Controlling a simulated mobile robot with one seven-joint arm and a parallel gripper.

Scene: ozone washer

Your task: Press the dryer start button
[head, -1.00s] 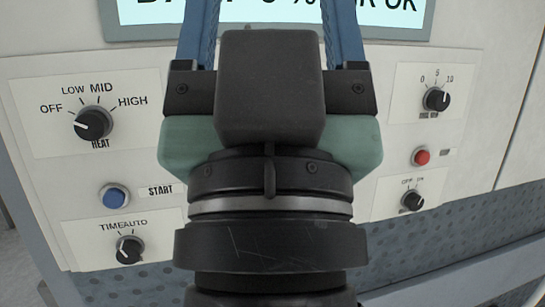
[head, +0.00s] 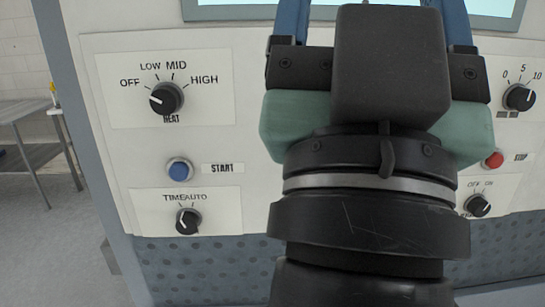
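The blue start button (head: 180,170) sits on the left part of the white control panel (head: 240,215), beside a label reading START (head: 223,169). It is fully visible and nothing touches it. My gripper (head: 365,15) is in front of the panel, to the right of and above the button. Its blue fingers point up toward the display and stand apart on either side of the dark block. The fingertips are out of view past the top edge or hidden, so its opening cannot be judged.
A HEAT knob (head: 165,99) is above the button and a TIME/AUTO knob (head: 187,221) below it. A red button (head: 493,159) and two knobs are on the right. A display (head: 240,8) is above. A metal table (head: 30,140) stands at the far left.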

